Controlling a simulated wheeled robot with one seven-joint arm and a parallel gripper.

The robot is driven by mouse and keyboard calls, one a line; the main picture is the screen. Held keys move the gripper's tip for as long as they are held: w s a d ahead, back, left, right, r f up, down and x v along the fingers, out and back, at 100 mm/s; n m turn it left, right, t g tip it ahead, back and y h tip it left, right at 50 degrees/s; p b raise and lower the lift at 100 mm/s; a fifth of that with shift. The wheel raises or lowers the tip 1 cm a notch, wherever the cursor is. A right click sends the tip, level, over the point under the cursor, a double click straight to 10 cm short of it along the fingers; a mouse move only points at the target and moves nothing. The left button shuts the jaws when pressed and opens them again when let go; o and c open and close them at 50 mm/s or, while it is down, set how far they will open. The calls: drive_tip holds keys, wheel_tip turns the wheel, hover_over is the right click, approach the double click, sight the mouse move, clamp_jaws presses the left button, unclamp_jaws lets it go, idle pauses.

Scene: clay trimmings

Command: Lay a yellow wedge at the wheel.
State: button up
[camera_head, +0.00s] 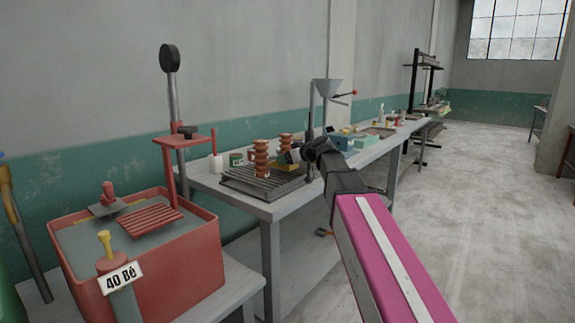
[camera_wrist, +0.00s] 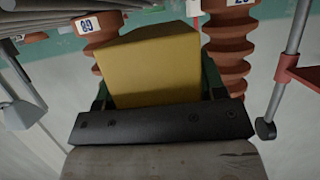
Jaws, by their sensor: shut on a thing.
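My gripper (camera_wrist: 157,88) is shut on a yellow wedge (camera_wrist: 150,68), which sits between its dark green fingers in the wrist view. In the head view my gripper (camera_head: 293,157) is over the dark slatted rack on the bench. A yellow patch (camera_head: 287,167) shows just below it there, mostly hidden by the gripper. I cannot tell whether the wedge touches the rack. I cannot tell for sure which thing is the wheel.
Two ribbed terracotta pieces (camera_head: 261,160) stand on the slatted rack (camera_head: 250,182), close to my gripper. A grey funnel stand (camera_head: 328,88) is behind it. A red tub (camera_head: 180,262) stands at front left. The bench (camera_head: 270,208) runs back right; open floor (camera_head: 480,190) lies right.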

drive_tip(key=shift+f, duration=1.05)
drive_tip(key=shift+f, duration=0.1)
drive_tip(key=o, duration=1.1)
drive_tip(key=v, duration=1.1)
drive_tip(key=shift+o, duration=0.4)
drive_tip(key=shift+s+d+r, duration=0.2)
drive_tip(key=shift+r, duration=0.1)
drive_tip(key=shift+w, duration=0.15)
